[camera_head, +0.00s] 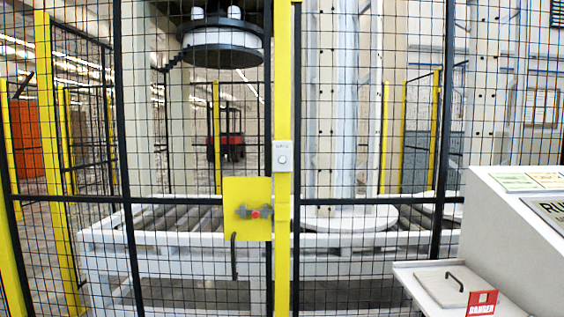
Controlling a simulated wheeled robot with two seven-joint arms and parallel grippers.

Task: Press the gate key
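A small grey box (283,156) with a round button on its face is mounted on the yellow gate post (283,80), near the middle of the view. It looks like the gate key, but its label is too small to read. Below and left of it, a yellow lock plate (247,190) carries a grey and red latch (254,212). A dark handle (234,256) hangs beneath it. The black mesh gate (190,200) looks shut against the post. Neither of my grippers is in view.
Behind the mesh stand a roller conveyor (180,222), a round turntable (350,219) and a dark round overhead head (222,45). At the right, a white console (510,230) has a shelf with a hatch and a red danger tag (482,303).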

